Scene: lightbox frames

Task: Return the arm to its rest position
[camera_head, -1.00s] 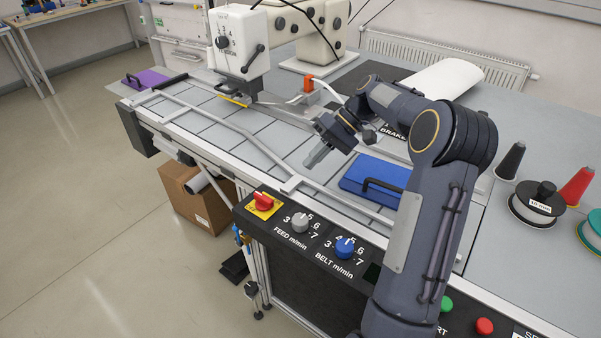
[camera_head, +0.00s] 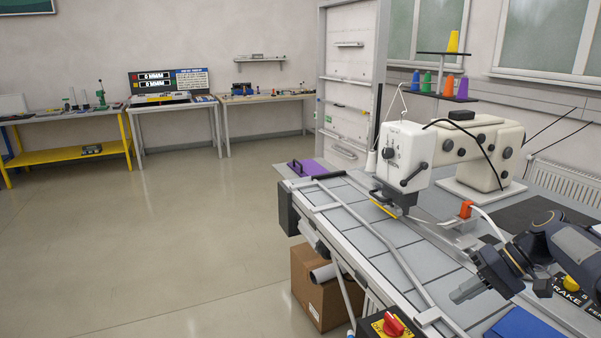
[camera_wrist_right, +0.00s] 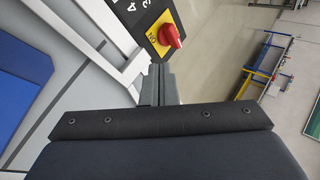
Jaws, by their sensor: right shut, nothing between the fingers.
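My right gripper (camera_head: 466,292) is shut and empty, held above the grey slatted belt table (camera_head: 385,238) at the lower right of the head view. Its arm comes in from the right edge. In the right wrist view the closed fingers (camera_wrist_right: 159,84) point toward the red rotary switch (camera_wrist_right: 169,36) on its yellow plate. The same red switch (camera_head: 393,325) shows at the bottom of the head view, left of and below the gripper. My left gripper is in neither view.
A white sewing machine (camera_head: 404,155) stands behind the gripper on the table. A blue pad (camera_head: 520,325) lies below the gripper at the bottom edge. A cardboard box (camera_head: 318,290) sits under the table's left side. The floor to the left is clear, with benches (camera_head: 178,107) along the far wall.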

